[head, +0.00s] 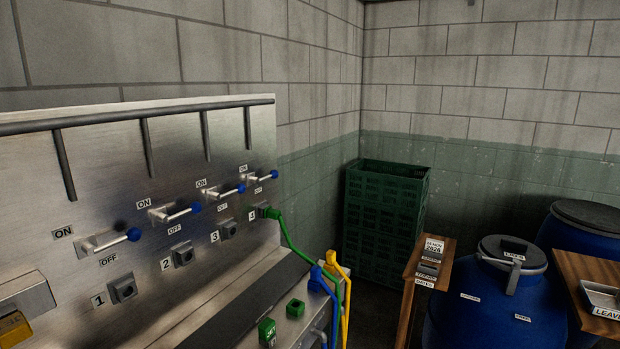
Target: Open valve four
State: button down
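Valve four is the farthest of the row on the steel panel (100,210). Its lever (262,177) has a blue knob and sticks out sideways to the right, across the line of the drop pipe (247,128) above it. An ON label (243,168) is above the lever and an OFF label (250,194) below it. Under it is socket 4 (258,211), with a green hose connector (272,214) plugged in. Levers one (115,239), two (178,212) and three (225,191) also point right. My gripper is not in view.
A ledge with green blocks (267,331) and blue and yellow hoses (340,280) runs below the panel. Green crates (385,215) stand in the corner. A wooden stand (405,305), blue barrels (500,300) and a table (590,270) are at right.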

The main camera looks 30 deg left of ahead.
aim_at(273, 173)
jog(key=i+u, duration=0.15)
jog(key=i, duration=0.3)
jog(key=i+l+u, duration=0.2)
jog(key=i, duration=0.2)
jog(key=i+l+u, duration=0.15)
jog(key=i, duration=0.25)
jog(key=i+l+u, duration=0.2)
jog(key=i, duration=0.25)
jog(key=i+l+u, duration=0.7)
jog(key=i, duration=0.05)
